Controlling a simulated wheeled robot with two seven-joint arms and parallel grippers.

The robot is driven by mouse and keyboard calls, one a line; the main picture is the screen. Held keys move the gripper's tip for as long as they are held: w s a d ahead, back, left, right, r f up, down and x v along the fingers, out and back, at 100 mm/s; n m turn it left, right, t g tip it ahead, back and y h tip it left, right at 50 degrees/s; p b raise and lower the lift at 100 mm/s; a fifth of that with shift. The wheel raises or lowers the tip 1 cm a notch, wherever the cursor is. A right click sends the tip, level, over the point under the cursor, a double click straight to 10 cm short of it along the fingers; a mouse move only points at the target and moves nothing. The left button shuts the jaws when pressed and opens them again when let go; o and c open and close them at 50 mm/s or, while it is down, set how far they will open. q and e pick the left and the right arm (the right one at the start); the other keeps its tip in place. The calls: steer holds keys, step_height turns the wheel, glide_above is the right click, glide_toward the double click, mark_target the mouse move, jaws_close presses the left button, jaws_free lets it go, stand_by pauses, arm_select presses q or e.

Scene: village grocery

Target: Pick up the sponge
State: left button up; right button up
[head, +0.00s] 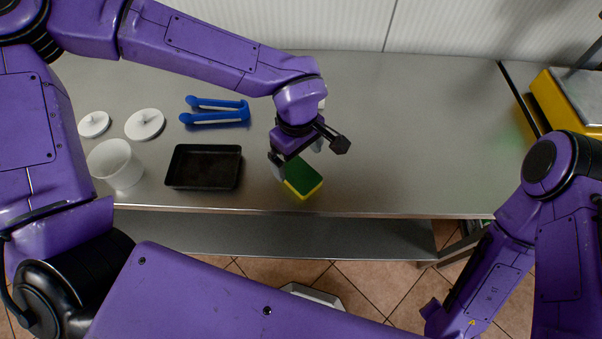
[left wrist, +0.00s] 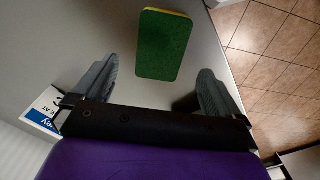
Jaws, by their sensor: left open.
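The sponge (head: 303,177) has a green top and a yellow underside. It lies flat on the steel table near its front edge. In the left wrist view the sponge (left wrist: 163,46) sits ahead of the two fingers, roughly centred between them and apart from both. My left gripper (head: 297,158) is open and empty, just above and beside the sponge in the head view; its fingers partly cover the sponge's far side. The left gripper (left wrist: 155,85) also shows its spread fingers in the left wrist view. My right arm is at the lower right in the head view, and its gripper is not clearly visible.
On the steel table (head: 420,150) left of the sponge are a black tray (head: 204,167), a white cup (head: 116,165), two white lids (head: 145,124) and blue tongs (head: 216,111). A yellow scale (head: 560,103) stands at far right. The table right of the sponge is clear.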

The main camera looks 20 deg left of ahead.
mark_target(300, 173)
arm_select(q)
steer(key=f, duration=0.5)
steer(key=shift+s+d+f+p, duration=0.2)
steer(key=shift+f+p, duration=0.1)
steer(key=shift+f, duration=0.1)
steer(key=shift+w+f, duration=0.15)
steer(key=c, duration=1.1)
steer(key=shift+r, duration=1.35)
steer(key=shift+c, duration=0.9)
steer(key=s+a+r+b, duration=0.1)
steer(key=s+r+b, duration=0.1)
steer(key=s+r, duration=0.7)
steer(key=s, duration=0.3)
steer(key=shift+a, duration=0.35)
steer(key=s+b, duration=0.1)
steer(key=b, duration=0.2)
steer(key=shift+r+b, duration=0.1)
steer(key=shift+b, duration=0.3)
steer(key=shift+s+a+r+b, duration=0.1)
steer(key=shift+s+r+b, duration=0.35)
steer(key=shift+s+r, duration=0.15)
steer(key=o, duration=0.5)
steer(key=shift+w, duration=0.1)
steer(key=shift+c, duration=1.3)
